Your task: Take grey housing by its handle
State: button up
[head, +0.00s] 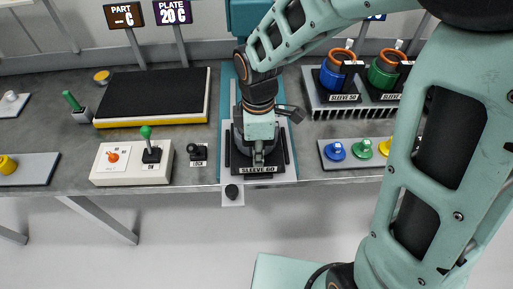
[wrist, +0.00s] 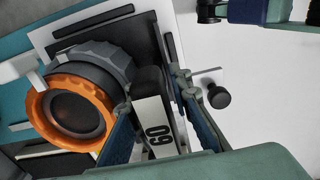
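The grey housing (wrist: 103,62) shows in the wrist view as a ribbed dark grey body with an orange ring (wrist: 70,112) on its end. Its dark handle (wrist: 148,85) stands at its right side. My gripper (wrist: 153,92) has its two fingers parted, one on each side of the handle, with the tips near it. Whether the pads touch the handle is hard to tell. In the head view my gripper (head: 259,152) points down over the housing and hides most of it. The housing sits on a black fixture labelled SLEEVE 60 (head: 257,170).
A black knob (head: 232,191) sticks out at the table's front edge. Blue (head: 331,80) and green (head: 381,77) housings stand in a rack at right. A control box (head: 131,163) with a green-topped lever and a small joystick (head: 197,153) are at left. A dark pad (head: 152,95) lies behind them.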

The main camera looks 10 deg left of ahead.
jog(key=shift+f, duration=0.15)
grip_shut()
jog(key=shift+w+a, duration=0.1)
dwell(0.4)
